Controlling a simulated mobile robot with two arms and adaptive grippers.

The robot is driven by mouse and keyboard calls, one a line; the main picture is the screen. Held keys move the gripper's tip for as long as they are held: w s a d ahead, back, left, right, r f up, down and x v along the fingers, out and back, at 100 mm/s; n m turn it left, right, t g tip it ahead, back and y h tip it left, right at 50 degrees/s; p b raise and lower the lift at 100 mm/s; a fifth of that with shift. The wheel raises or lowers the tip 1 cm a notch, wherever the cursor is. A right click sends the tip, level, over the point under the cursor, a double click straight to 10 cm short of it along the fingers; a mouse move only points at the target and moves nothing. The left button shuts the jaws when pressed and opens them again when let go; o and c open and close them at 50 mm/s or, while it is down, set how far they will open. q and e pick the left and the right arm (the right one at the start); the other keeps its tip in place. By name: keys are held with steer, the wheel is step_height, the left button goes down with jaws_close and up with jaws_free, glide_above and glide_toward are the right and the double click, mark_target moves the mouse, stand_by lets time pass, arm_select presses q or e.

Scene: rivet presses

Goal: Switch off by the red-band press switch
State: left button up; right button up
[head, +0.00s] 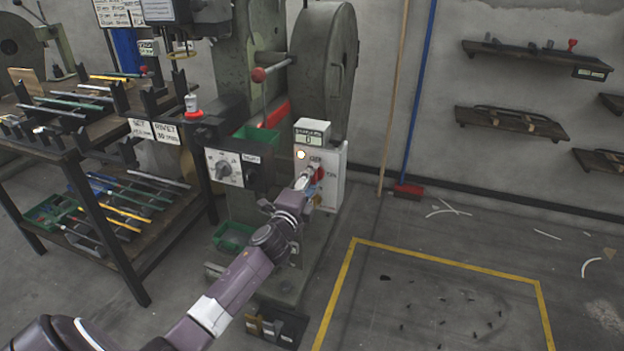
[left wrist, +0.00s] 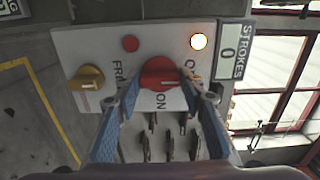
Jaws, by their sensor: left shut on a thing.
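The white control box (head: 330,185) is on the front of the green press (head: 265,60), which shows a red patch (head: 276,114). The box has a red rotary switch (left wrist: 162,73), with "ON" lettered beside it in the left wrist view. A lamp on the box is lit (left wrist: 198,41); it also glows in the head view (head: 301,155). My left gripper (head: 308,177) is at the box, its fingers (left wrist: 160,98) shut on the sides of the red switch. The fingers partly hide the switch and lettering. My right gripper is in neither view.
A yellow knob (left wrist: 87,77) and an unlit red lamp (left wrist: 130,43) are on the same panel. A strokes counter (head: 312,138) reads 0. A grey dial box (head: 227,167) stands left of my gripper. A tool bench (head: 100,140) is farther left; open floor lies right.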

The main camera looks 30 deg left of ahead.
arm_select(q)
steer(key=shift+a, duration=0.1)
steer(key=o, duration=1.2)
steer(key=shift+c, duration=0.2)
steer(key=shift+s, duration=0.1)
steer(key=shift+s+f, duration=0.1)
steer(key=shift+s, duration=0.2)
steer(key=v, duration=1.1)
steer(key=shift+d, duration=0.25)
steer(key=shift+s, duration=0.1)
